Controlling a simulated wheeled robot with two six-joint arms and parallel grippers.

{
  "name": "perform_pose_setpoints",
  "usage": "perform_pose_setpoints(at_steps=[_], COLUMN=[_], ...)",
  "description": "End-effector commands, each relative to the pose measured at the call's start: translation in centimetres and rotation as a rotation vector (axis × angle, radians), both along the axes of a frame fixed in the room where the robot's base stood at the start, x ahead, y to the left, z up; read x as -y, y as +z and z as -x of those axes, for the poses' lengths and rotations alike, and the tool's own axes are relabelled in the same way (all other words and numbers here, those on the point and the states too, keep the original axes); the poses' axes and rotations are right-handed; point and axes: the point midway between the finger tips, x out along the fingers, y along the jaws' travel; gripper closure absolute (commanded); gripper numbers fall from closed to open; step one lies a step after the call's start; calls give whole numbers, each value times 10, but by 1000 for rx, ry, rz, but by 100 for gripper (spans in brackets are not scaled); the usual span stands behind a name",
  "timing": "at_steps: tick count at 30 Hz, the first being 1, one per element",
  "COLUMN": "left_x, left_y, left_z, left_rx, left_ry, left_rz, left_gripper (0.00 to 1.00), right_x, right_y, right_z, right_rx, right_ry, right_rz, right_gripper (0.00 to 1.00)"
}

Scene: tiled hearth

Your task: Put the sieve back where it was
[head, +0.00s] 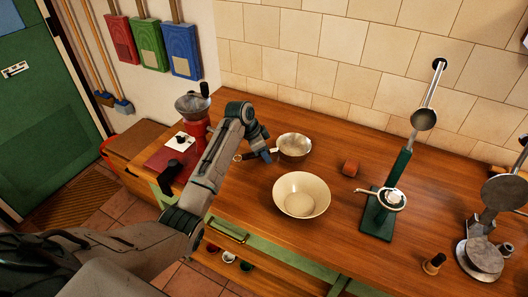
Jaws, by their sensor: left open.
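The sieve (294,146) is a round metal bowl with a handle reaching left. It rests on the wooden counter near the tiled wall. My left gripper (265,157) is open and points down at the sieve's handle, just left of the bowl. The gripper hides part of the handle, and I cannot tell whether the fingers touch it. The handle's ringed end (237,158) shows to the left of the gripper. My right gripper is not in view.
A cream bowl (301,195) stands in front of the sieve. A small reddish-brown block (351,168) lies to the right. A green stand (378,222) and a metal device (484,255) stand further right. A red grinder (194,133) stands at left. The counter's front middle is clear.

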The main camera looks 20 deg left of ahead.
Motion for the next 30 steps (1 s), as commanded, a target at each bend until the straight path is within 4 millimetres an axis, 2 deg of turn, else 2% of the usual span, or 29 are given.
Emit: perform_pose_setpoints(at_steps=[4,7,15,21,24,30], left_x=[-2,-6,-23,-31,-33,-34], left_y=[6,18,71,101,109,114], left_z=[0,3,19,27,30,32], left_rx=[4,5,6,4,2,0], left_ry=[0,2,1,0,1,1], left_rz=[-1,-2,-3,-1,-1,1], left_gripper=[57,57,57,57,57,57], right_x=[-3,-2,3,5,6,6], right_y=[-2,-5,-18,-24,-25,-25], right_z=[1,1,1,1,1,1], right_rx=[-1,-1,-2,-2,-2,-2], right_ry=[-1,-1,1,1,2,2], right_rz=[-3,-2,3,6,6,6], right_gripper=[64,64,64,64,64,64])
